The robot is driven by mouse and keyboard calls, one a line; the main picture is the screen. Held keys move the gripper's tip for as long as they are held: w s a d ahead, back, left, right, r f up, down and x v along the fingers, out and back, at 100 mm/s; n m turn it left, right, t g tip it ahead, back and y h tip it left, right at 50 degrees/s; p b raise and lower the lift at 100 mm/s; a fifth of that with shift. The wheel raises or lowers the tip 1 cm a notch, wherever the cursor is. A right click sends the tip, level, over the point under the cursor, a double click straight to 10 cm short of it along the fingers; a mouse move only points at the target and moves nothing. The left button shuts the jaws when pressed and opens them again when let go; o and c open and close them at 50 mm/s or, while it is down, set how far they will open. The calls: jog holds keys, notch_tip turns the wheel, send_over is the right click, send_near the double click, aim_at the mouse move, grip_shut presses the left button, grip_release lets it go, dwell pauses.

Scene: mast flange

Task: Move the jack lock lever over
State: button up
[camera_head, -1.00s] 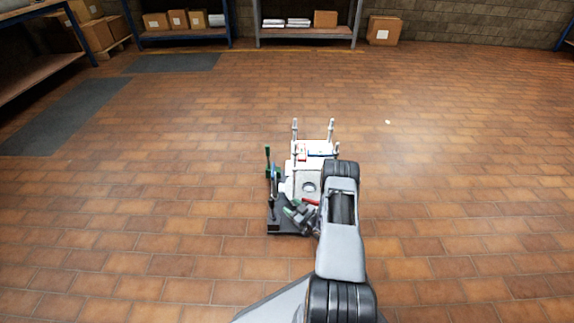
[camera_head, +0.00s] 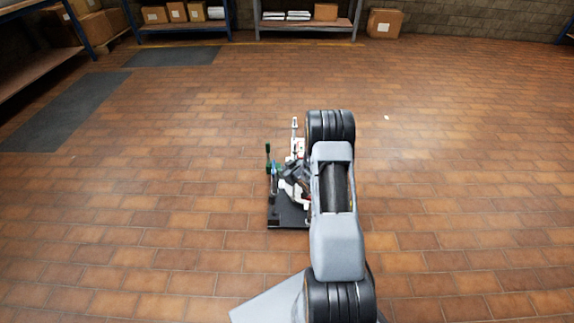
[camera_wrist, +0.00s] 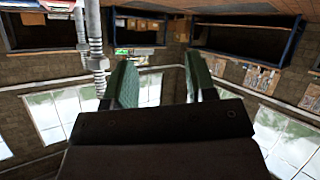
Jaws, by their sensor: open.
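The mast flange fixture stands on a black base plate (camera_head: 287,216) on the floor, largely hidden behind my arm. A green upright lever (camera_head: 267,154) and a blue-topped lever (camera_head: 274,170) stand at its left side. I cannot tell which part is the jack lock lever. My gripper (camera_wrist: 160,62) is open, with nothing between its two green-faced fingers in the wrist view. A metal threaded post (camera_wrist: 95,40) rises just left of the left finger. In the head view the gripper is mostly hidden by my arm, over the fixture.
White fixture parts and a thin upright post (camera_head: 294,128) show left of my arm. The brick floor around the fixture is clear. Shelves with boxes (camera_head: 325,12) and a carton (camera_head: 383,23) are far back. The wrist view looks across the room, tipped upside down.

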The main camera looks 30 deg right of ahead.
jog(key=shift+r, duration=0.5)
